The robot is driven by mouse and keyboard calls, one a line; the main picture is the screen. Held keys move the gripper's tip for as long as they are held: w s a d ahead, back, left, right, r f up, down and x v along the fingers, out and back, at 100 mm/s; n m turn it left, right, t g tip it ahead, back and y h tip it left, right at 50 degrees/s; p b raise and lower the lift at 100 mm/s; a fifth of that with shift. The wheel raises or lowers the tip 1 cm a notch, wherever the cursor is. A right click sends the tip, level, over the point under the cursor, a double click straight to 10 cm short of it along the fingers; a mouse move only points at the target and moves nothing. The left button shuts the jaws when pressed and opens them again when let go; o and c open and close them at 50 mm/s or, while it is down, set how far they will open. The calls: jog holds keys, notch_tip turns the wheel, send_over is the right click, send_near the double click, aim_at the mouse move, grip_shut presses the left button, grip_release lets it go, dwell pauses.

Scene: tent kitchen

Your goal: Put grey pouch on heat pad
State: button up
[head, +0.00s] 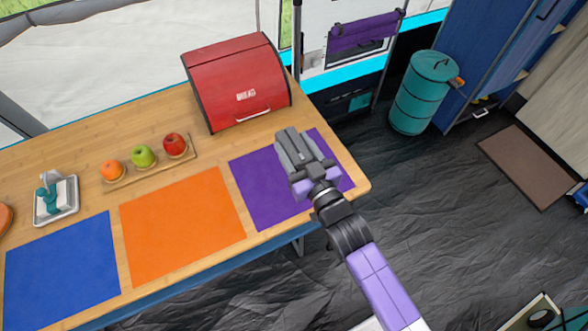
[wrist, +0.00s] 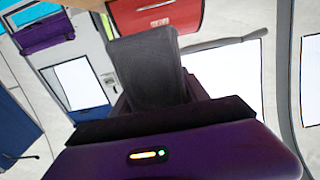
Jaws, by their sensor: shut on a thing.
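My gripper (head: 304,166) is over the purple mat (head: 256,196) at the right end of the wooden table. It is shut on a grey pouch (wrist: 146,68), which stands up beyond the purple gripper body in the wrist view. In the head view the pouch is hard to tell apart from the dark gripper parts. An orange mat (head: 182,226) and a blue mat (head: 62,268) lie flat and bare to the left. None is labelled, so I cannot tell which is the heat pad.
A red bread box (head: 236,82) stands behind the purple mat. A wooden board holds an orange (head: 112,170), a green apple (head: 144,156) and a red apple (head: 175,145). A small tray (head: 70,210) with a teal object is at left. A teal barrel (head: 420,95) stands on the floor.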

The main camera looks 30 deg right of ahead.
notch_tip(320, 180, down, 10)
jog(key=shift+d+f+b, duration=0.1)
jog(key=shift+f+b, duration=0.1)
jog(key=shift+b, duration=0.2)
jog(key=shift+f, duration=0.15)
jog(key=o, duration=1.4)
jog(key=shift+o, duration=0.2)
jog(key=shift+r, duration=0.2)
jog(key=s+b, duration=0.1)
jog(key=s, duration=1.1)
